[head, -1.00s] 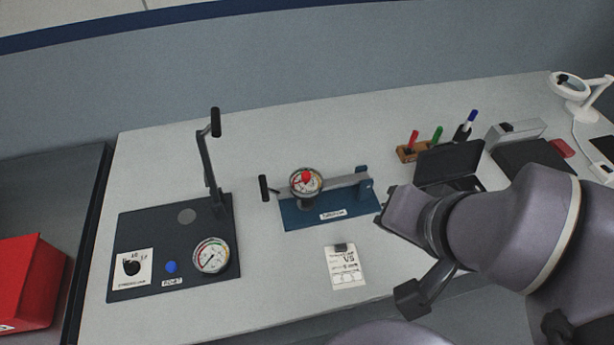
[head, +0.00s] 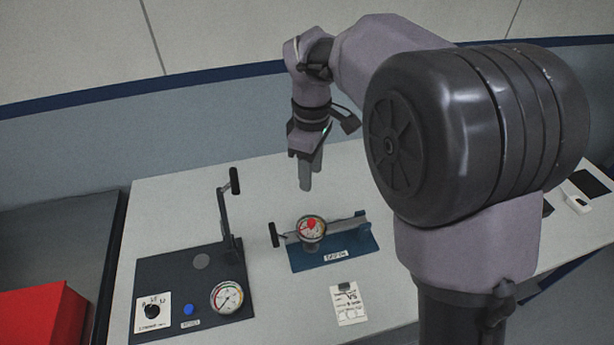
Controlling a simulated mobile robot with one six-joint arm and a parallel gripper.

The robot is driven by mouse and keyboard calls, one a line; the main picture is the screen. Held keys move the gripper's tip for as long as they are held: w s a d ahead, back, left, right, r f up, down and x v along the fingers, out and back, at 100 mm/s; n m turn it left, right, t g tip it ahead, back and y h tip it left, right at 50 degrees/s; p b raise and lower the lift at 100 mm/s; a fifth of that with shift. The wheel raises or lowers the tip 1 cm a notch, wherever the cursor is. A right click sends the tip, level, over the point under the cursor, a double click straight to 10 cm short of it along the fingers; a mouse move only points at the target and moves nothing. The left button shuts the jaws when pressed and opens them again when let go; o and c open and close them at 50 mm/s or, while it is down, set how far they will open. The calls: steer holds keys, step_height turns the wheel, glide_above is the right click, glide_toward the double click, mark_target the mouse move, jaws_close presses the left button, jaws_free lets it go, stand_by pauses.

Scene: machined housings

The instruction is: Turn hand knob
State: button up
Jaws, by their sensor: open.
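A small black knob (head: 152,311) sits on a white marked plate at the front left corner of a dark panel (head: 165,270). A second device has a blue base (head: 364,245), a dial with a red centre (head: 311,227) and a black handle (head: 273,235) at its left end. I cannot tell for certain which of these is the hand knob. My gripper (head: 307,184) points down, empty, above and behind the dial, apart from everything. Its two fingers are open and partly overlap from this view.
The dark panel also bears an upright black-tipped lever (head: 229,212), a blue button (head: 189,309) and a pressure gauge (head: 227,297). A printed card (head: 348,304) lies in front of the blue base. A red bin (head: 40,318) stands at far left.

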mark_target(312, 221)
step_height(312, 221, down, 17)
steer(key=b, duration=0.6)
steer(key=shift+d, duration=0.15)
steer(key=shift+c, duration=0.2)
jaws_close()
